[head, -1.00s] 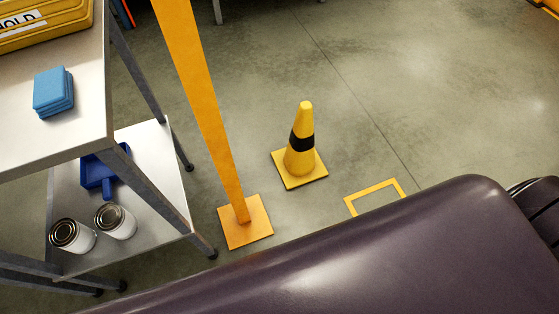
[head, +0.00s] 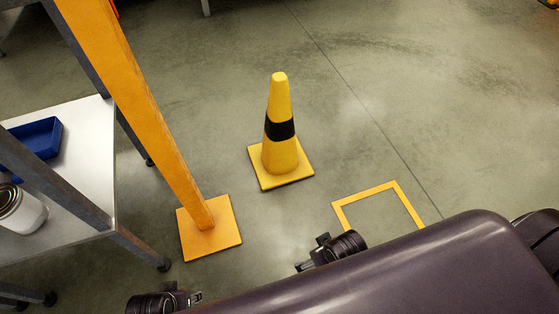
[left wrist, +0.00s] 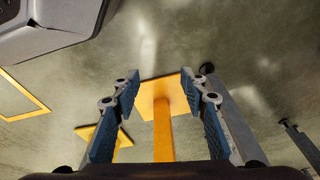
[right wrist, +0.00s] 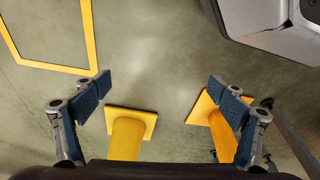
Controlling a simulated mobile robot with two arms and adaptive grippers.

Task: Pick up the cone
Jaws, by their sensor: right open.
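The cone (head: 280,155), yellow with a black band, stands upright on its square base on the floor in the head view. In the right wrist view the cone (right wrist: 128,138) shows between the finger lines, left of centre, and apart from the fingers. My right gripper (right wrist: 165,90) is open and empty; only a part of it shows in the head view, below and right of the cone. My left gripper (left wrist: 163,95) is open and empty, with the orange post behind its gap. The cone's base (left wrist: 95,132) partly shows behind its left finger.
An orange post (head: 150,125) on a square base stands left of the cone. A yellow floor outline (head: 365,192) lies right of the cone. The floor behind is clear.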

